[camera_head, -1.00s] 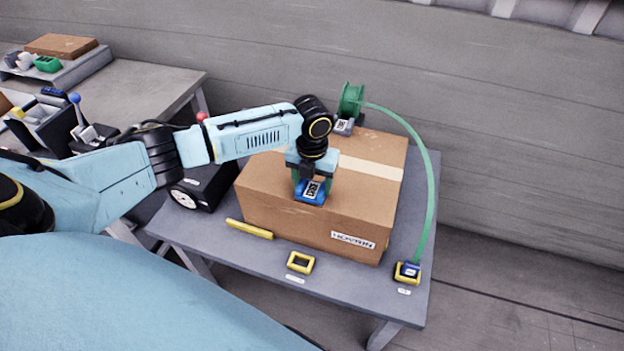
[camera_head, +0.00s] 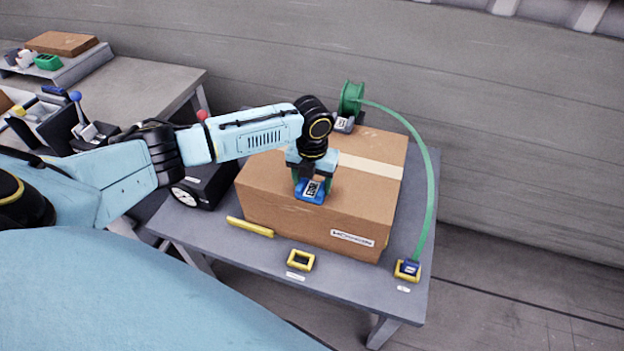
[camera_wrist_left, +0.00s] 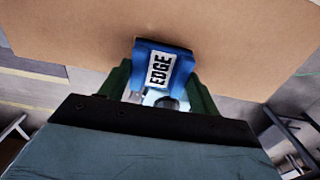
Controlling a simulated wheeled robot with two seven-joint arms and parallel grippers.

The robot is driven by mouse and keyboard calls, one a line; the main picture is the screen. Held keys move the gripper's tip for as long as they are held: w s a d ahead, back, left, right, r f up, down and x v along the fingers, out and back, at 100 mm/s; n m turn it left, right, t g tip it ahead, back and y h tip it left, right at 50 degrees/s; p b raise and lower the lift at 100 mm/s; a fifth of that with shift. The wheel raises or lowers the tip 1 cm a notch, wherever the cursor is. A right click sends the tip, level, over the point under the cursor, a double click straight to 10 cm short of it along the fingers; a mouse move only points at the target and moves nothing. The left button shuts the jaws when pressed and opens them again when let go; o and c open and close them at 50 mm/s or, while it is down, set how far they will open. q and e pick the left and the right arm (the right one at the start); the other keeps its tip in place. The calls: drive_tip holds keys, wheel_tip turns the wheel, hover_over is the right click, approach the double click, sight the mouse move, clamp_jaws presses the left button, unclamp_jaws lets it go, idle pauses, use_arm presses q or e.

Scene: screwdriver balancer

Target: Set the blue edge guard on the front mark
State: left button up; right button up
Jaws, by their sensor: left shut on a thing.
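The blue edge guard (camera_head: 309,194) has a white label that reads EDGE in the left wrist view (camera_wrist_left: 162,68). My left gripper (camera_head: 312,180) is shut on it, with a green finger on either side. It points down at the cardboard box (camera_head: 275,205), near the top's front edge. I cannot tell whether the guard touches the box. A yellow square frame (camera_head: 301,252) with a small white label lies on the table in front of the box. I cannot tell whether this is the front mark. My right gripper is out of view.
A green strap (camera_head: 430,190) runs from a reel (camera_head: 351,98) behind the box to a blue piece in a yellow frame (camera_head: 398,275) at right. A yellow bar (camera_head: 250,227) lies before the box. A black device (camera_head: 205,185) stands at left. The table's front strip (camera_head: 215,248) is mostly clear.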

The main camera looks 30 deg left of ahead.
use_arm(q)
drive_tip(key=o, duration=1.2)
wheel_tip(320, 180, up, 14)
drive_tip(key=shift+f+p, duration=0.25)
drive_tip(key=shift+p, duration=0.4)
